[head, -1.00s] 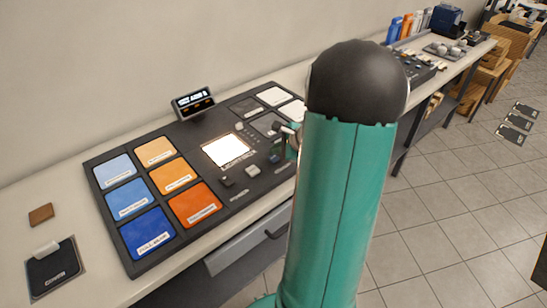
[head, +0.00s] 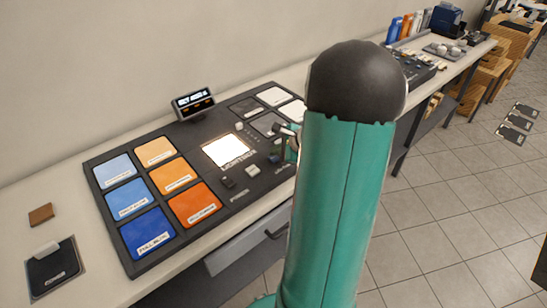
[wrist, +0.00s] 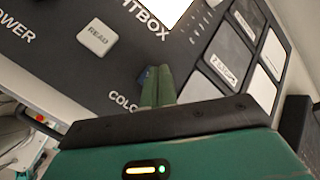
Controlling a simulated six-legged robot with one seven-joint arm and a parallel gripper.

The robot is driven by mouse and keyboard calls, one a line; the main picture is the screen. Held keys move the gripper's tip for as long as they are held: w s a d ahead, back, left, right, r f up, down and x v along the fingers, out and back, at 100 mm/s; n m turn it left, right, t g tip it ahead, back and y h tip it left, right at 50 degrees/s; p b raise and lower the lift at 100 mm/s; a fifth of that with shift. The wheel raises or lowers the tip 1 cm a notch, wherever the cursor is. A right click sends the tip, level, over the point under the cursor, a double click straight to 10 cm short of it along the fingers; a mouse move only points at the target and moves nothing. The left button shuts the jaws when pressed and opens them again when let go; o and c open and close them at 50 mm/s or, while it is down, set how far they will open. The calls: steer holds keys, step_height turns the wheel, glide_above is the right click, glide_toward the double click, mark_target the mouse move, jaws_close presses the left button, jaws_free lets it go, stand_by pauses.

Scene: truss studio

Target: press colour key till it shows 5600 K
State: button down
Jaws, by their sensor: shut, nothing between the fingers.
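The colour key is a small dark blue key beside the partly hidden "COLO…" label (wrist: 124,102) in the wrist view. Only a sliver of the key (wrist: 142,77) shows beside my fingers. My gripper (wrist: 157,72) is shut and empty, its green fingertips at the key. I cannot tell whether they touch it or press it down. In the head view my arm hides most of the gripper. The small display (head: 193,102) stands lit at the panel's back edge, but its text is too small to read surely. The lightbox (head: 226,151) glows white.
The READ key (wrist: 97,38) sits near the colour key. Blue and orange swatches (head: 172,178) fill the panel's left part, grey ones (head: 272,97) its right part. A black card (head: 53,270) and a brown block (head: 41,214) lie at the counter's left.

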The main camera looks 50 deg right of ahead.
mark_target(277, 158)
steer(key=shift+f, duration=0.55)
stand_by(0.6)
stand_by(0.4)
steer(key=shift+r, duration=0.85)
steer(key=shift+r, duration=2.5)
